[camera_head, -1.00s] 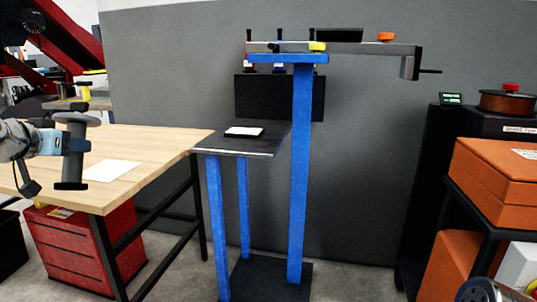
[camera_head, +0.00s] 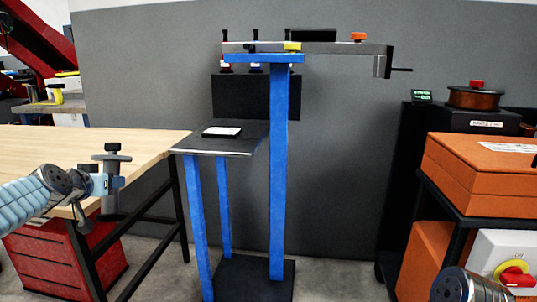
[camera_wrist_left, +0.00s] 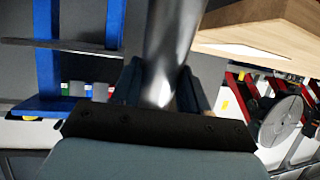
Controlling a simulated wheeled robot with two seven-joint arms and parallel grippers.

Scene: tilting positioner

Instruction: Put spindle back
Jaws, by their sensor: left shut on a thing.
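My left gripper (camera_head: 106,185) is shut on the spindle (camera_head: 111,168), a grey metal cylinder with a wider dark top, and holds it roughly upright in front of the wooden bench's right end. In the left wrist view the spindle (camera_wrist_left: 172,45) is a shiny cylinder between the two dark fingers. The blue tilting positioner (camera_head: 278,170) stands to the right, apart from the spindle, with a long grey bar (camera_head: 335,48) across its top. An orange knob (camera_head: 358,36) and a yellow knob (camera_head: 292,46) sit on the bar.
The wooden bench (camera_head: 150,140) is at the left, with a red drawer cabinet (camera_head: 65,255) below. A dark shelf (camera_head: 235,145) on blue legs bears a small flat device (camera_head: 222,131). Orange boxes (camera_head: 480,175) stand at the right. Floor shows between bench and stand.

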